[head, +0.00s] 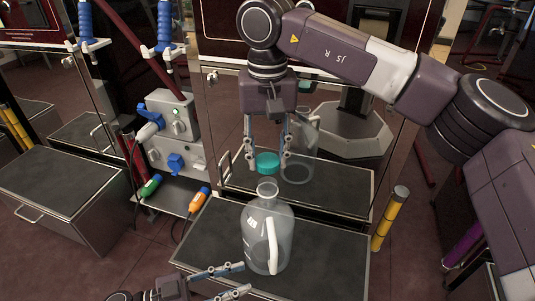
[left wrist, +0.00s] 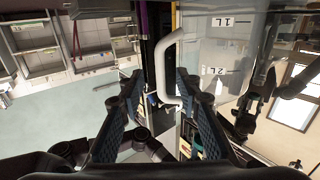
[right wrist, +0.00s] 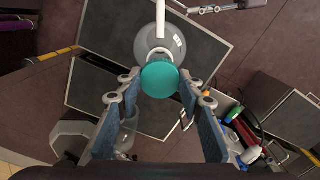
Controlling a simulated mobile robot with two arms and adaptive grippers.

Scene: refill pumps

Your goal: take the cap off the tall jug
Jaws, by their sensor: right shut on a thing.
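The tall clear jug (head: 258,225) stands upright on the dark top of a metal cabinet, its neck bare. Its white handle (head: 272,245) also shows in the left wrist view (left wrist: 166,62). The teal cap (head: 267,163) is apart from the jug, above the neck, and also shows in the right wrist view (right wrist: 160,79). My right gripper (head: 268,158) points down and is shut on the cap. My left gripper (head: 244,279) is low, beside the jug. Its fingers are open and empty, pointing toward the handle; I cannot tell whether they touch the jug.
A valve panel with blue handles (head: 173,159) stands at the left, with green (head: 150,185) and orange (head: 199,200) nozzles below. A yellow-banded post (head: 389,219) stands right of the jug. A second clear jug shape (head: 300,150), perhaps a reflection, shows behind my right gripper.

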